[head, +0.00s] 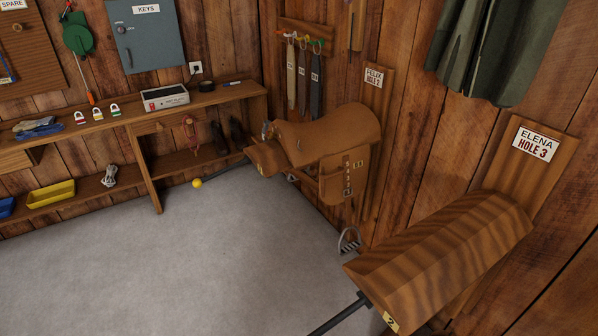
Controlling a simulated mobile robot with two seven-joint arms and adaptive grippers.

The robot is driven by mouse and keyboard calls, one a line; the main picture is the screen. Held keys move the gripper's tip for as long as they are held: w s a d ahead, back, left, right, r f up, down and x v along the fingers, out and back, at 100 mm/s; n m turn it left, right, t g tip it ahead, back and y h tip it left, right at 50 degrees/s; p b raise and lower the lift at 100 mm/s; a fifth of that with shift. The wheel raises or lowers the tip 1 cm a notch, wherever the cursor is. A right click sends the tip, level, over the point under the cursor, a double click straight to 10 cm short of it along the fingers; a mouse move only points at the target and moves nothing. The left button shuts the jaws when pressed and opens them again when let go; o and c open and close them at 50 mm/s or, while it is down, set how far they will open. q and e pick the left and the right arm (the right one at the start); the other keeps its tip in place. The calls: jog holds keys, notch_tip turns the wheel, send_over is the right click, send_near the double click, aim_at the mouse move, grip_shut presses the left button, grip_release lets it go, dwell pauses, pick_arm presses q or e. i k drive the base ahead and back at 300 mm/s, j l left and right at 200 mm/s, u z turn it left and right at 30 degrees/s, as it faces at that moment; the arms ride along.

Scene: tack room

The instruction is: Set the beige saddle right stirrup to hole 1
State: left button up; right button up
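A tan-brown saddle (318,138) sits on a wall rack at the centre, below a sign (373,77) that seems to read FELIX HOLE 2. It is the only saddle in view. A strap with a column of small number marks (348,174) lies on its near flap. A metal stirrup (349,241) hangs low below that flap, close to the wall. Part of another metal piece (292,178) shows under the saddle's front; I cannot tell what it is. The strap's current hole is too small to tell. Neither of my grippers is in view.
An empty wooden saddle rack (440,255) stands at the right under the ELENA HOLE 3 sign (535,144); a dark pole extends from it. A shelf bench (130,110) lines the back wall. The grey floor (170,265) is clear.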

aim_at(340, 141)
jog(key=i+j+z, duration=0.1)
jog(key=z, duration=0.25)
jog(key=j+z, duration=0.15)
jog(key=z, duration=0.2)
jog(key=j+z, duration=0.3)
jog(key=i+j+z, duration=0.1)
jog(key=j+z, duration=0.15)
jog(key=j, duration=0.15)
jog(key=j+z, duration=0.25)
jog(key=j, duration=0.2)
jog(key=j+z, duration=0.1)
jog(key=j, duration=0.55)
jog(key=k+j+z, duration=0.1)
jog(key=j, duration=1.2)
jog(key=k+z, duration=0.05)
